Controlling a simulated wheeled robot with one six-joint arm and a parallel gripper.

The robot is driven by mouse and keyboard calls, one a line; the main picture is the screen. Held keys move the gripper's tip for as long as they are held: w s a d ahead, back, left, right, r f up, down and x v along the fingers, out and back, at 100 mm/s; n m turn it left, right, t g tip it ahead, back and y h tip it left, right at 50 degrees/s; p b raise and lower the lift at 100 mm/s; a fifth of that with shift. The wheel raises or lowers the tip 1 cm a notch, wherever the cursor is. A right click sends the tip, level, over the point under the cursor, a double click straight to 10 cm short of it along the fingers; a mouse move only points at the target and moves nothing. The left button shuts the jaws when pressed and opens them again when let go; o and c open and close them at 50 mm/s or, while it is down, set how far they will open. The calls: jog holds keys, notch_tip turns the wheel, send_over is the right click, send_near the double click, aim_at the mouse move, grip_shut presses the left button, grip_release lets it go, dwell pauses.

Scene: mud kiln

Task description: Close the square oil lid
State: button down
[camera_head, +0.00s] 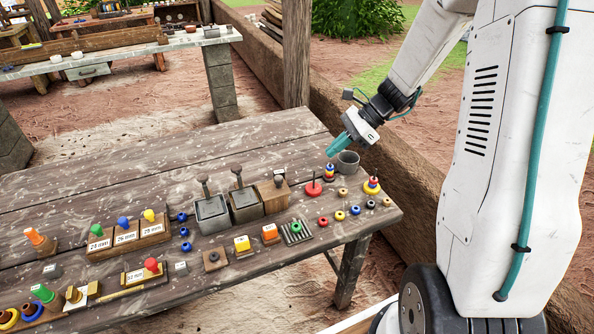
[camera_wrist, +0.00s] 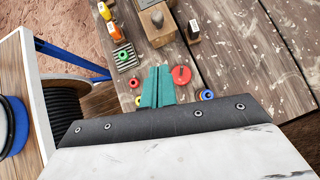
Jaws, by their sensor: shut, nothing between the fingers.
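Two grey square metal boxes stand side by side on the wooden table, a left one (camera_head: 211,217) and a right one (camera_head: 245,208). Both have an upright dark handle at the top. A wooden box (camera_head: 275,200) with a small knob stands just right of them, and appears in the wrist view (camera_wrist: 157,25) at the top. I cannot tell which part is the square oil lid, or whether it is open. My gripper (camera_head: 334,149), with teal fingers, is shut and empty above the table's right end, right of the boxes. Its fingers (camera_wrist: 157,80) show touching in the wrist view.
A red disc with a peg (camera_head: 313,188), ring stacks (camera_head: 372,186) and loose rings lie right of the boxes. Coloured knobbed blocks (camera_head: 126,236) fill the left front. The table's back (camera_head: 120,165) is clear.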

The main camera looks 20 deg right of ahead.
send_near(273, 184)
notch_tip(273, 184, down, 3)
jog(key=s, duration=0.2)
jog(key=shift+w+a+r, duration=0.2)
jog(key=shift+w+a, duration=0.2)
jog(key=shift+a, duration=0.4)
